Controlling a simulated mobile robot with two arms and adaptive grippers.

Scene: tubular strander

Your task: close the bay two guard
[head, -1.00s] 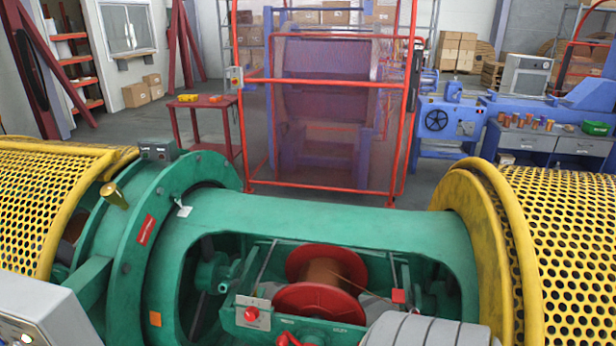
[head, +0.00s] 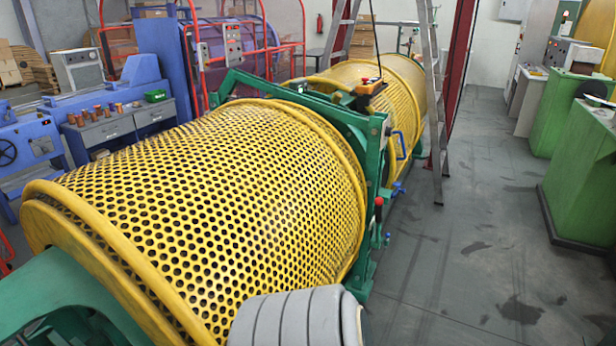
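A large yellow perforated guard (head: 215,190) fills the middle of the head view, curved over the machine and seated on it. A second yellow perforated guard (head: 400,90) stands beyond a green frame (head: 350,122). No label shows which one is the bay two guard. A green part of the machine body (head: 60,295) shows at the lower left, beside the near guard's end rim. The open bay with the red reel, seen earlier, is out of view. Neither gripper is in view; a grey ribbed arm part of mine shows at the bottom centre.
A stepladder (head: 433,100) stands beside the far guard. Green cabinets (head: 580,165) line the right side. Clear grey floor (head: 460,260) lies between them and the machine. A blue machine and a grey drawer bench (head: 120,128) stand at the left.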

